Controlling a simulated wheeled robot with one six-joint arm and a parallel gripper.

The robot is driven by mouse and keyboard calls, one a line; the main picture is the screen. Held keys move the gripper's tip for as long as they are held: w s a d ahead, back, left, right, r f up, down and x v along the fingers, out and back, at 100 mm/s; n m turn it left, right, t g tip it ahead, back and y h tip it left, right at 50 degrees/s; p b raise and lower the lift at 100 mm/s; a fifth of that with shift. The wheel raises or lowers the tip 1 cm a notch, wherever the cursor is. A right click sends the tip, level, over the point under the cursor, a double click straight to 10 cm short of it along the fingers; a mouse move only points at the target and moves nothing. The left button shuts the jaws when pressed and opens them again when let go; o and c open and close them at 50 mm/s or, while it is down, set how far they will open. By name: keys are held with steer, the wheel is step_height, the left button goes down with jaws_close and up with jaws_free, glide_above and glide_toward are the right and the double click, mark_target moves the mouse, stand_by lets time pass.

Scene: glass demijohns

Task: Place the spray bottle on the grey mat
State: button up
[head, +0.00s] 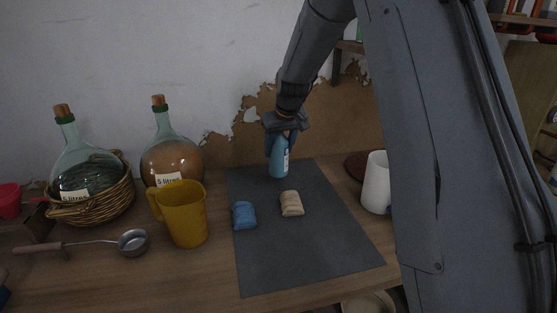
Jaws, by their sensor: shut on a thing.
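A blue spray bottle (279,160) with a pale label stands upright in the head view, at the far part of the grey mat (300,251). My gripper (286,132) comes down from above and is shut on the top of the bottle, which hides the bottle's head. The bottle's base appears at or just above the mat near its back edge; I cannot tell whether it touches. A blue folded cloth-like piece (244,215) and a beige one (291,204) lie on the mat in front of the bottle.
A yellow jug (183,222) stands left of the mat, with a ladle (132,241) beside it. Two glass demijohns, one in a wicker basket (95,207), stand at the back left. A white container (376,184) is right of the mat. The mat's front part is clear.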

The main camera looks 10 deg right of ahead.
mark_target(279, 157)
steer(key=shift+f+p, duration=0.45)
steer(key=shift+f, duration=1.65)
steer(key=shift+f, duration=0.1)
steer(key=o, duration=1.4)
steer(key=shift+s+r, duration=0.1)
steer(key=shift+r, duration=0.3)
steer(key=b+v, duration=0.2)
steer(key=v, duration=0.8)
steer(key=shift+s+r+b, duration=0.2)
steer(key=shift+r+b, duration=0.05)
steer(key=shift+b, duration=0.15)
steer(key=shift+s+d+r, duration=0.1)
steer(key=shift+s+r, duration=0.15)
steer(key=shift+r, duration=0.05)
steer(key=s+f+g, duration=0.1)
steer(key=s+f, duration=0.3)
steer(key=s, duration=0.6)
steer(key=s+f+m+g, duration=0.1)
steer(key=s+f, duration=0.3)
steer(key=s, duration=0.7)
steer(key=s+f+g, duration=0.1)
steer(key=s+f, duration=0.4)
steer(key=s, duration=0.6)
steer(key=shift+s+a+m+g+h, duration=0.15)
steer(key=shift+a+m+g+h, duration=0.15)
steer(key=shift+a+m+g, duration=0.1)
